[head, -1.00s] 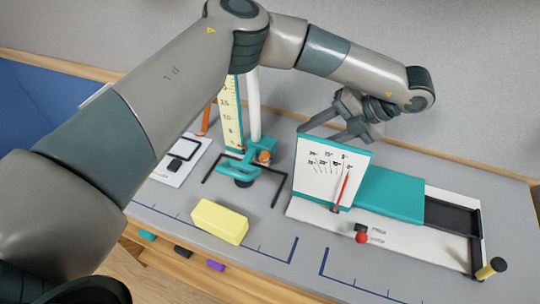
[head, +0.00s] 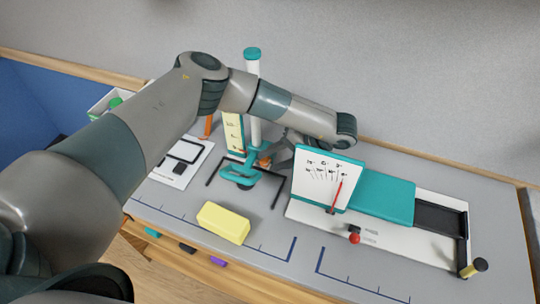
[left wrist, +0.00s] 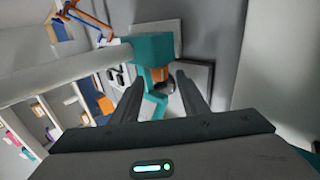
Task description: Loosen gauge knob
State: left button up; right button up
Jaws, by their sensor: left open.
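The height gauge has a white column (head: 255,110), a yellow scale (head: 233,132) and a teal slider (head: 240,174). Its orange knob (head: 264,161) is on the slider's right side, partly hidden by my gripper in the head view. In the left wrist view the orange knob (left wrist: 157,74) shows beside the teal slider block (left wrist: 152,48), between the finger lines. My left gripper (head: 276,156) is open, close to the knob on its right; contact cannot be told. Its two dark fingers (left wrist: 160,84) stand apart in the wrist view. My right gripper is not in view.
A teal-and-white dial device (head: 385,196) with a red-knobbed lever (head: 354,238) stands to the right. A yellow block (head: 223,222) lies in front of the gauge. A white plate with a black frame (head: 180,160) lies left.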

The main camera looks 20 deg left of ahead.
aim_at(265, 161)
pick_arm(q)
jog(key=shift+x, duration=1.05)
jog(key=shift+d, duration=0.1)
grip_shut()
jog(key=h+b, duration=0.2)
jog(key=shift+a+h, duration=0.35)
jog(key=shift+h, duration=0.05)
jog(key=h+b, duration=0.2)
jog(key=b, duration=0.1)
jog(key=shift+a, duration=0.2)
jog(key=shift+r+h+b, duration=0.2)
jog(key=shift+h+b, duration=0.2)
jog(key=shift+b, duration=0.05)
jog(key=shift+r, duration=0.15)
